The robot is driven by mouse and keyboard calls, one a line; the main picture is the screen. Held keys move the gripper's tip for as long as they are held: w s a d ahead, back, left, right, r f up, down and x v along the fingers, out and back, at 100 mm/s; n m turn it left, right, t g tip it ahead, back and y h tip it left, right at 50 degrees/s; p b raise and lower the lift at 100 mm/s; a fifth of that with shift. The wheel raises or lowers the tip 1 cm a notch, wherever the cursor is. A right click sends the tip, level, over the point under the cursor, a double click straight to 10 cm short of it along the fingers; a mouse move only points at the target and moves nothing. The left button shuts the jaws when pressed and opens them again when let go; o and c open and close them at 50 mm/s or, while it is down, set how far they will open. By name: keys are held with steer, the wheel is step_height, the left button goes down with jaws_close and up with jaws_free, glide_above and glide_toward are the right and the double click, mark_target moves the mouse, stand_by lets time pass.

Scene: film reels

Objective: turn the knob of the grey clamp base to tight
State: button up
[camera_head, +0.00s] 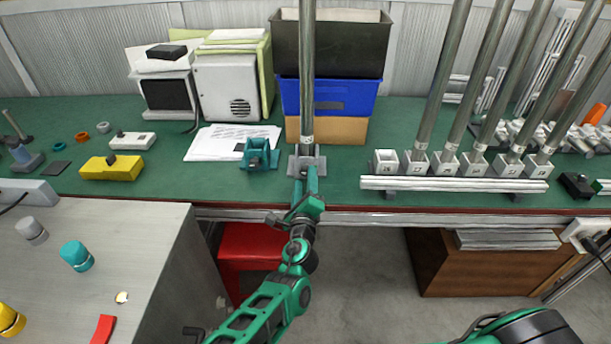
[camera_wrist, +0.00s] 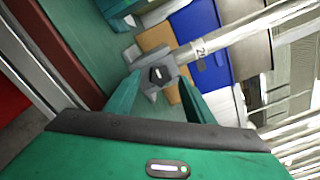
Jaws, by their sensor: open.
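The grey clamp base (camera_head: 293,163) stands near the front edge of the green bench, with an upright metal pole (camera_head: 307,80) in it. In the wrist view the grey clamp base (camera_wrist: 135,53) shows its dark knob (camera_wrist: 158,74) facing the camera. My gripper (camera_head: 311,178) is in front of the base in the head view and hides part of it. In the wrist view my gripper (camera_wrist: 161,80) is open, one green finger on each side of the knob. The knob appears between the fingertips; I cannot tell whether they touch it.
A teal clamp base (camera_head: 259,157) stands just left. Behind are stacked boxes, including a blue bin (camera_head: 350,98). To the right, several poles stand in numbered blocks behind a pale rail (camera_head: 455,184). A yellow block (camera_head: 110,168) lies left. Some green bench lies clear between.

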mark_target(305, 173)
steer(key=shift+w+d, duration=0.1)
steer(key=shift+w, duration=1.5)
steer(key=c, duration=1.1)
